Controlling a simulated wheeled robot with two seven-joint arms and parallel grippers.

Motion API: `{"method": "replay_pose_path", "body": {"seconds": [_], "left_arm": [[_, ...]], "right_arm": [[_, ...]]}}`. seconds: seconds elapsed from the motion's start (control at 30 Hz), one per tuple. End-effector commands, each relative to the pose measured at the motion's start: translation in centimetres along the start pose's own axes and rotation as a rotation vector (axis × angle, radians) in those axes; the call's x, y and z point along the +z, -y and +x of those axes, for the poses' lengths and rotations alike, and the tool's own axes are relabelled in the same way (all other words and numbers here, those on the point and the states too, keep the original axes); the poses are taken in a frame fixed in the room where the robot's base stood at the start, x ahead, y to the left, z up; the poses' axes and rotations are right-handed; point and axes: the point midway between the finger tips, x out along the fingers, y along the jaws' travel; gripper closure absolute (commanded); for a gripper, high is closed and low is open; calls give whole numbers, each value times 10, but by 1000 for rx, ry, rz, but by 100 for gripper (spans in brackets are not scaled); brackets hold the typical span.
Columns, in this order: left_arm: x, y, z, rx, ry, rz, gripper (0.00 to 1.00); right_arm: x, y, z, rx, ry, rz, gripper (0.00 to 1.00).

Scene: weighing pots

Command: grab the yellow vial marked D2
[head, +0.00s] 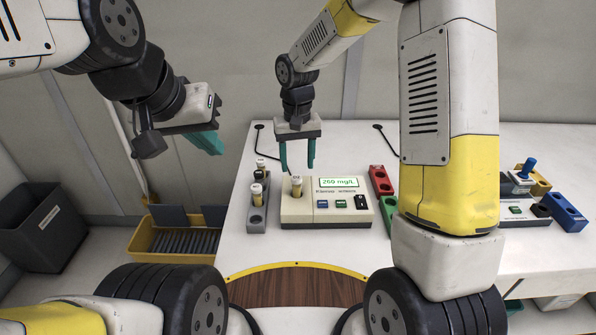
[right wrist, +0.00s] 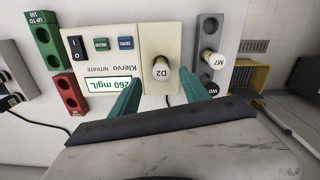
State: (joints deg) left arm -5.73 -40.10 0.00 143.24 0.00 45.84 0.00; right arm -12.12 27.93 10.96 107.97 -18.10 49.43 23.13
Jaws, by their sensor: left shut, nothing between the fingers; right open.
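The vial marked D2 (right wrist: 161,69) stands upright in the well of the beige nitrate meter (right wrist: 105,22), its pale cap facing my right wrist camera. In the head view the vial (head: 297,187) shows a pale cap and an amber-yellow body at the left of the meter (head: 298,212). My right gripper (head: 297,160) is open above the meter, fingers pointing down. In the right wrist view its teal fingers (right wrist: 158,84) lie either side of the vial's line, apart from it. My left gripper (head: 207,143) is shut and empty, off the table's left side.
A grey rack (head: 257,219) left of the meter holds vials, including M7 (right wrist: 212,61) and W0 (right wrist: 213,89). Red (head: 380,182) and green (head: 389,207) blocks stand to its right. The meter reads 260 mg/L. A yellow crate (head: 147,243) sits below, left of the table.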

Motion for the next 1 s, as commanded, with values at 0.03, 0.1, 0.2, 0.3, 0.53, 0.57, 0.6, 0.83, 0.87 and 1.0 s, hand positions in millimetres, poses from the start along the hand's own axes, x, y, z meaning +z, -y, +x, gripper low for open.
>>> {"method": "replay_pose_path", "body": {"seconds": [0.03, 0.1, 0.2, 0.3, 0.53, 0.57, 0.6, 0.83, 0.87, 1.0], "left_arm": [[0, 0, 0, 0, 0, 0, 100], [0, 0, 0, 0, 0, 0, 100], [0, 0, 0, 0, 0, 0, 100], [0, 0, 0, 0, 0, 0, 100], [0, 0, 0, 0, 0, 0, 100], [0, 0, 0, 0, 0, 0, 100], [0, 0, 0, 0, 0, 0, 100], [0, 0, 0, 0, 0, 0, 100], [0, 0, 0, 0, 0, 0, 100], [0, 0, 0, 0, 0, 0, 100]], "right_arm": [[0, 0, 6, 0, 4, 0, 46], [0, 0, 14, 0, 4, 1, 46], [0, 1, 25, 0, 4, 0, 46], [-1, 1, 37, 0, 5, -1, 46], [-4, 2, 69, -1, 3, 0, 46], [-4, 2, 71, -1, 2, 0, 46], [-4, 2, 74, -1, 2, 0, 46], [-5, 1, 75, 0, 1, 0, 46], [-5, 1, 75, 0, 1, 0, 48], [-5, 1, 75, -1, 1, 0, 75]]}}
